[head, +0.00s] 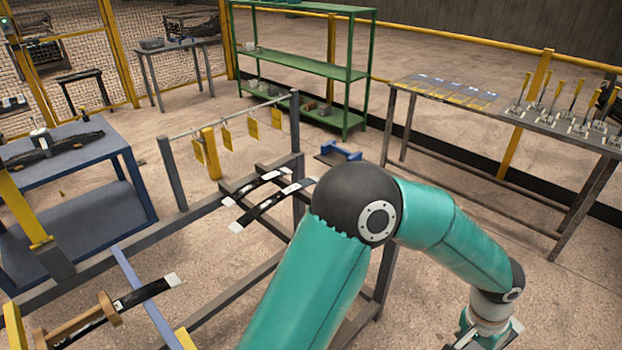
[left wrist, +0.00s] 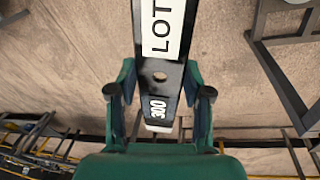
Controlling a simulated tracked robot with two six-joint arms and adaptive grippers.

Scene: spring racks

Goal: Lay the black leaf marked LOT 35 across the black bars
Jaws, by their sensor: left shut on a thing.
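My left gripper (left wrist: 160,100) is shut on a black leaf (left wrist: 160,78). The leaf's white label reads "LOT", with its number cut off by the picture's top edge; "300" is printed nearer its end. In the head view the left gripper (head: 485,336) is at the bottom right corner, partly cut off, over bare floor and away from the rack. Dark bars (head: 228,189) are in the middle of the rack, with two black leaves (head: 255,187) bearing white labels lying across them. My elbow hides part of the rack. My right gripper is not in view.
Yellow tags (head: 226,138) hang from a rail behind the bars. A grey table (head: 560,132) with tools stands right, green shelves (head: 300,66) behind.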

